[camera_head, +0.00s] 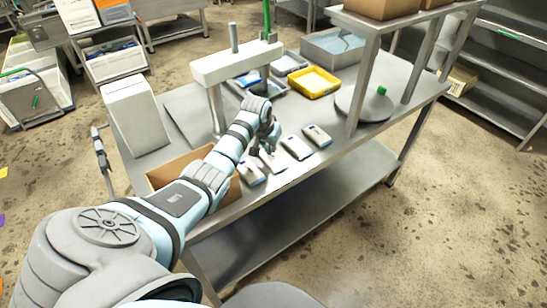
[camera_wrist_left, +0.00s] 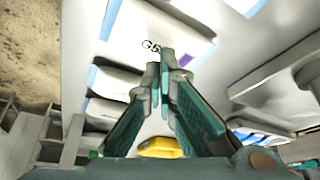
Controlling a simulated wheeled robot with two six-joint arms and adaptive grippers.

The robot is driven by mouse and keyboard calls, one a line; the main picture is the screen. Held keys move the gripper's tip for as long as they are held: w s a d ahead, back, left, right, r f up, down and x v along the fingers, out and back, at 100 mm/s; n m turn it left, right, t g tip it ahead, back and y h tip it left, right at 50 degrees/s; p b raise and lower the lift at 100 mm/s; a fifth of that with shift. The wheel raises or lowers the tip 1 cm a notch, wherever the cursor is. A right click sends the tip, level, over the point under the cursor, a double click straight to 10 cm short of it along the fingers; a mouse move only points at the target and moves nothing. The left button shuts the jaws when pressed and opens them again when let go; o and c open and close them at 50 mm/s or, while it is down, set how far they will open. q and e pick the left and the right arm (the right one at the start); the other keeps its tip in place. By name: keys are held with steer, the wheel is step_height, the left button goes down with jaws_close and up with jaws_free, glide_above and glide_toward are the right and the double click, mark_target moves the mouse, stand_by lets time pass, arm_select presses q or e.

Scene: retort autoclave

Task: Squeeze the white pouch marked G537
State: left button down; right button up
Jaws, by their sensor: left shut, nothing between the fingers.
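A white pouch with a mark beginning "G5" (camera_wrist_left: 150,28) lies in the wrist view; my fingers hide the rest of the mark. In the head view this appears to be the pouch (camera_head: 274,161) second from the left in a row on the steel table. My left gripper (camera_head: 266,149) is over that pouch, pointing down, and covers part of it. In the wrist view its two fingertips (camera_wrist_left: 165,72) are together with nothing between them. Whether they touch the pouch I cannot tell. My right gripper is not in view.
Other white pouches lie alongside, one to the left (camera_head: 251,174) and two to the right (camera_head: 297,147) (camera_head: 317,135). An open cardboard box (camera_head: 167,172) is at the table's near left. A yellow tray (camera_head: 314,82) and a press-like frame (camera_head: 235,63) stand behind. A shelf post (camera_head: 364,80) rises at right.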

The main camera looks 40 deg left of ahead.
mark_target(271, 156)
arm_select(q)
steer(key=shift+f+b, duration=0.35)
steer(key=shift+f, duration=0.3)
steer(key=shift+s+d+f, duration=0.1)
stand_by(0.4)
steer(key=shift+s+d+f, duration=0.1)
steer(key=shift+s+f, duration=0.05)
steer(key=shift+f, duration=0.1)
stand_by(1.0)
steer(key=r+p, duration=0.6)
steer(key=p, duration=0.1)
steer(key=shift+w+r, duration=0.2)
steer(key=shift+r, duration=0.05)
steer(key=shift+a+r+p, duration=0.2)
steer(key=shift+r+p, duration=0.1)
steer(key=shift+r, duration=0.65)
